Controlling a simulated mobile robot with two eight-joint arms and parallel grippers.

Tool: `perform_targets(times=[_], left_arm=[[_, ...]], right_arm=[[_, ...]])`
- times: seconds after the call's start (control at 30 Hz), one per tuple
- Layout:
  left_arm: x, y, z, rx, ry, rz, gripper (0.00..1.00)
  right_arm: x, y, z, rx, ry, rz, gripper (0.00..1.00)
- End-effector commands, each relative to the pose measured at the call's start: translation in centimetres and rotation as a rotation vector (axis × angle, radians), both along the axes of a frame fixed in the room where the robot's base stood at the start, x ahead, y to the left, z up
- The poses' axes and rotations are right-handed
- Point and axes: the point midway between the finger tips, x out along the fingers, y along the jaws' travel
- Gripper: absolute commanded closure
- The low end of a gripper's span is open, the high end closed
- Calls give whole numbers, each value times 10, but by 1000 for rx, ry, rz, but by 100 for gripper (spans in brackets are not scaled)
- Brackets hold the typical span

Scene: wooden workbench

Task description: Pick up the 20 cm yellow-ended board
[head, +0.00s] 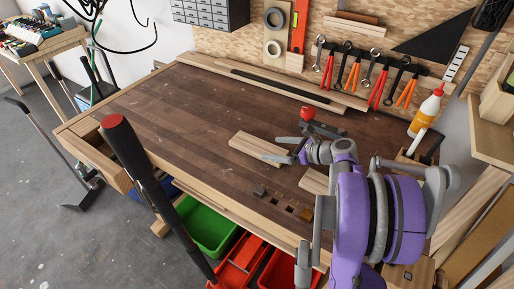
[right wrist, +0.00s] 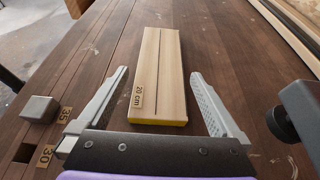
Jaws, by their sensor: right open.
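The 20 cm board is a pale wooden board (head: 252,146) lying flat on the workbench in the head view. In the right wrist view the board (right wrist: 158,65) shows a "20 cm" label and a yellow near end. A dark line runs along its length. My right gripper (head: 283,149) is at the board's right end in the head view. In the right wrist view its fingers (right wrist: 160,74) are spread, one on each side of the board, with gaps to both edges. Nothing is held. My left gripper is not in view.
Another pale board (head: 314,181) lies partly hidden behind my right arm. A grey block (right wrist: 39,108) stands near the "35" and "30" labels. A red knob (head: 307,114) stands behind the gripper. A glue bottle (head: 426,110) is at right. The bench's left half (head: 170,105) is clear.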

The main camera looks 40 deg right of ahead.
Motion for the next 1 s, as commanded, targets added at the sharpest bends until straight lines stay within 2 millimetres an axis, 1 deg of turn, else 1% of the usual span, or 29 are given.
perform_targets(times=[0.17, 0.4, 0.5, 0.77, 0.9, 0.97, 1.0], left_arm=[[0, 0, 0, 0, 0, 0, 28], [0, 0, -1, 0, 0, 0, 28], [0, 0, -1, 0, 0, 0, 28], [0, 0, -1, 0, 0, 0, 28], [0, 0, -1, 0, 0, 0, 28], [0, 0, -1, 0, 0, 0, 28], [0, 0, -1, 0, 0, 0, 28]], right_arm=[[12, 4, -5, -1, 0, 1, 0], [44, 13, -18, 0, 0, 3, 0], [51, 15, -21, -1, 0, 1, 0], [53, 15, -22, -2, 1, -1, 0], [53, 15, -22, -2, 1, -1, 25], [53, 15, -22, -2, 1, -1, 36], [53, 15, -22, -2, 1, -1, 43]])
